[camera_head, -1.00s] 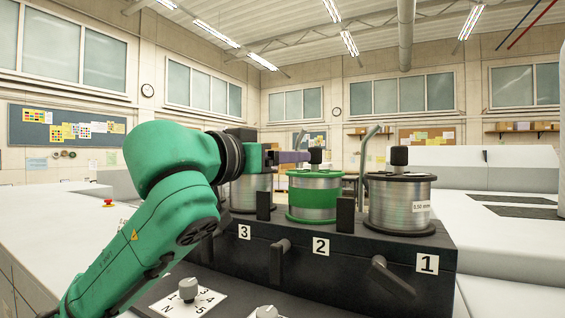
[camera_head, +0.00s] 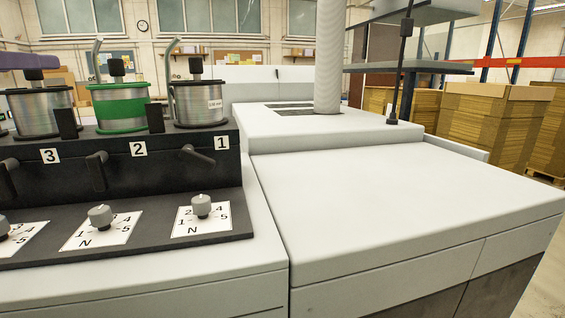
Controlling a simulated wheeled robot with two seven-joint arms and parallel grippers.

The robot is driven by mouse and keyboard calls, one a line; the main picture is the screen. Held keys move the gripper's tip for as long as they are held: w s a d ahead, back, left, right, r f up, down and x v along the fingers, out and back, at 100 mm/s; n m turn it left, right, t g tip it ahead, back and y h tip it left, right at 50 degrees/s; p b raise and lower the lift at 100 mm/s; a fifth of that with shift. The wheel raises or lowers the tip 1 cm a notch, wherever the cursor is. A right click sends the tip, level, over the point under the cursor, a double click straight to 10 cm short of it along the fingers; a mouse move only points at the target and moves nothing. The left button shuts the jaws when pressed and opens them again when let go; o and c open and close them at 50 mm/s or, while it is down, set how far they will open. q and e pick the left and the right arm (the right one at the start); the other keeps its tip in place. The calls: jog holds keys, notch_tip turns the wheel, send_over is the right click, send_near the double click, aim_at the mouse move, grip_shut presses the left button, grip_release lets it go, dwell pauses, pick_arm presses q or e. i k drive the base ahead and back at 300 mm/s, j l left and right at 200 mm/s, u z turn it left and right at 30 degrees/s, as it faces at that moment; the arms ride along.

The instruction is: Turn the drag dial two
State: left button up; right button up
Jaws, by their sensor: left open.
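Drag dial two (camera_head: 100,216) is a grey knob on a white plate (camera_head: 122,230) marked N and numbers, on the dark sloped panel in front of the number 2 label (camera_head: 138,149). The knob hides part of the markings, and I cannot tell which mark it points to. My left gripper (camera_head: 30,62) shows only as purple fingers at the upper left edge, near the top of spool three (camera_head: 42,112). It is open and well away from dial two. My right gripper is not in view.
Dial one (camera_head: 201,206) is to the right and another dial (camera_head: 4,229) is cut off at the left edge. Dark levers (camera_head: 97,170) and wire spools, one green (camera_head: 121,108), stand behind the dials. A wide white machine top (camera_head: 400,200) is clear at right.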

aim_at(101, 217)
jog(key=k+l, duration=0.15)
jog(key=k, duration=0.4)
jog(key=k+l, duration=0.15)
jog(key=k, duration=0.35)
jog(key=k+l, duration=0.15)
jog(key=k, duration=0.4)
